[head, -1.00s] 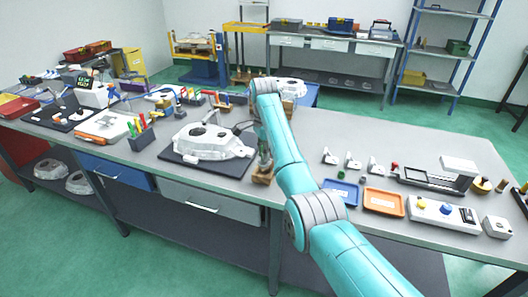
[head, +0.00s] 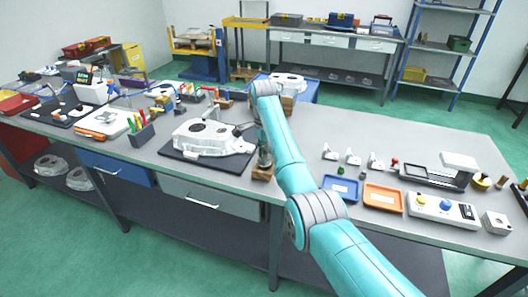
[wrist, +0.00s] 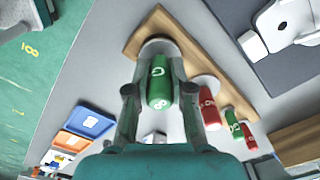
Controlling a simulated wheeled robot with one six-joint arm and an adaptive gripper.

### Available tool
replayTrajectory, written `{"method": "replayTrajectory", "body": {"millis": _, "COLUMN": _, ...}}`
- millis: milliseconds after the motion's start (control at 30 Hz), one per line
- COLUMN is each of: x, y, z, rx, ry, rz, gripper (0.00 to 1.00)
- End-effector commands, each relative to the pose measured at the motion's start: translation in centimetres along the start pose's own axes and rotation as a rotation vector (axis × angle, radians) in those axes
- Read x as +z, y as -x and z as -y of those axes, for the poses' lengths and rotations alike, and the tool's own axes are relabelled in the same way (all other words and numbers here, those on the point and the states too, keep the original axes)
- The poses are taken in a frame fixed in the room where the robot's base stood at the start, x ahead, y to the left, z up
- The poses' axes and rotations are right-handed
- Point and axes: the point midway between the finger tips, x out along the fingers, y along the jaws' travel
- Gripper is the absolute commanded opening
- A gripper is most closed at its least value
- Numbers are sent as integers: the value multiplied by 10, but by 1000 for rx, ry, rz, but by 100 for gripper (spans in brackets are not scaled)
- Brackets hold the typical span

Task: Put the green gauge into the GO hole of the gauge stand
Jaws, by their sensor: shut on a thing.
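My gripper (wrist: 160,95) is shut on a green gauge (wrist: 159,82) with pale lettering on its side. In the wrist view, the gauge is at the end of the wooden gauge stand (wrist: 138,33), beside a pale round patch. I cannot tell whether its lower end is in a hole or above the wood. Farther along the stand are a red gauge (wrist: 207,105), a smaller-looking green one (wrist: 233,122) and another red one (wrist: 249,137). In the head view, the stand (head: 263,173) is at the table's front edge, with my gripper (head: 264,152) just above it.
A white casting (head: 212,138) lies on a dark mat (head: 178,154) left of the stand. A blue tray (head: 341,187) and an orange tray (head: 384,198) lie to the right. Bare table separates the stand from the trays.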

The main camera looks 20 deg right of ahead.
Motion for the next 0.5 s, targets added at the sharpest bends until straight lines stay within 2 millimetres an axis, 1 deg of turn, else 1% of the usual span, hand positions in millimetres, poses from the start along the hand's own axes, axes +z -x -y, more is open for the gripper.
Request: {"method": "replayTrajectory", "body": {"millis": 500, "x": 0, "y": -11, "z": 0, "rx": -1, "ry": 0, "rz": 0, "gripper": 0}}
